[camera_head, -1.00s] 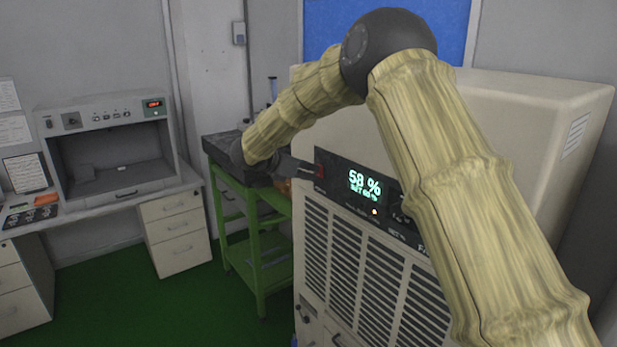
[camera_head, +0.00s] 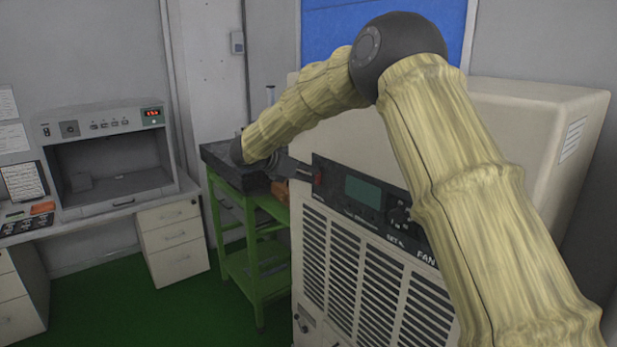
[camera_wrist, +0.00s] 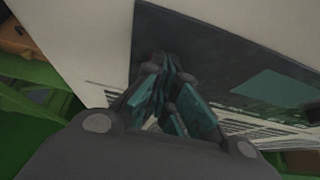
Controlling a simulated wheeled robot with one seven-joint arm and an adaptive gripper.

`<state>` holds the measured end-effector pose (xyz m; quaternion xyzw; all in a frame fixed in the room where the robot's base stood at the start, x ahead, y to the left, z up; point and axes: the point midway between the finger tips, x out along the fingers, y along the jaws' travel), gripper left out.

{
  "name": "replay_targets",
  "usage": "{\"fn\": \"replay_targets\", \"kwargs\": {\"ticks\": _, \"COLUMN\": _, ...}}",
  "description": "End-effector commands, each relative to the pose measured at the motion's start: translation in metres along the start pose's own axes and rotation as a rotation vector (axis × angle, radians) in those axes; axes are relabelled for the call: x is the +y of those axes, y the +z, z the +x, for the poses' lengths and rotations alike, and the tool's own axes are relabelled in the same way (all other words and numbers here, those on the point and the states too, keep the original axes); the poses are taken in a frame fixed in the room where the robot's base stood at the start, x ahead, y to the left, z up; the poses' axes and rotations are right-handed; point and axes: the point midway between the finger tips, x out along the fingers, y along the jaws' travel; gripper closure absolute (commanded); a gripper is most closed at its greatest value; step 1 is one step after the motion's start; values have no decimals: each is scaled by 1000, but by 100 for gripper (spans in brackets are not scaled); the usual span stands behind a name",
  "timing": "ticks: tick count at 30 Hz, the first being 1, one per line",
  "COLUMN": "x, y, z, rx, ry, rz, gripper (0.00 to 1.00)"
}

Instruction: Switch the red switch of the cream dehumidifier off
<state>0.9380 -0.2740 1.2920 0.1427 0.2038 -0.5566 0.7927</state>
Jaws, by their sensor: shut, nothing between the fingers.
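The cream dehumidifier (camera_head: 535,105) stands at the right in the head view, with a dark control panel across its front. The red switch (camera_head: 318,176) is at the left end of that panel. The dehumidifier's display (camera_head: 363,192) is dark and shows no figures. My gripper (camera_head: 308,172) is shut and empty, its tips at or very near the switch. In the wrist view my gripper (camera_wrist: 165,95) points at the dark panel (camera_wrist: 215,65), and the fingers hide the switch there. I cannot tell whether the tips still touch it.
A green cart (camera_head: 258,265) with a dark top stands just left of the dehumidifier, under my forearm. A grey bench unit (camera_head: 105,155) with a red readout sits on a desk with drawers (camera_head: 175,240) at the left. Green floor lies clear in front of them.

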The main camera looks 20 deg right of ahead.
Motion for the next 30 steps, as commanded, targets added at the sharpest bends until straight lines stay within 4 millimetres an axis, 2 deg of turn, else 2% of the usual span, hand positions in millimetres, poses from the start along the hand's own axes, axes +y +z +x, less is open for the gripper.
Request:
{"fn": "replay_targets", "kwargs": {"ticks": 8, "x": 0, "y": -3, "z": -3, "rx": 0, "ry": 0, "rz": 0, "gripper": 100}}
{"fn": "replay_targets", "kwargs": {"ticks": 14, "x": 2, "y": -14, "z": -21, "rx": -1, "ry": 1, "rz": 0, "gripper": 100}}
{"fn": "replay_targets", "kwargs": {"ticks": 17, "x": 2, "y": -18, "z": -33, "rx": 0, "ry": -1, "rz": 2, "gripper": 100}}
{"fn": "replay_targets", "kwargs": {"ticks": 24, "x": 3, "y": -8, "z": -80, "rx": 0, "ry": 1, "rz": 4, "gripper": 100}}
{"fn": "replay_targets", "kwargs": {"ticks": 30, "x": 3, "y": -1, "z": -112, "rx": -1, "ry": -1, "rz": 4, "gripper": 100}}
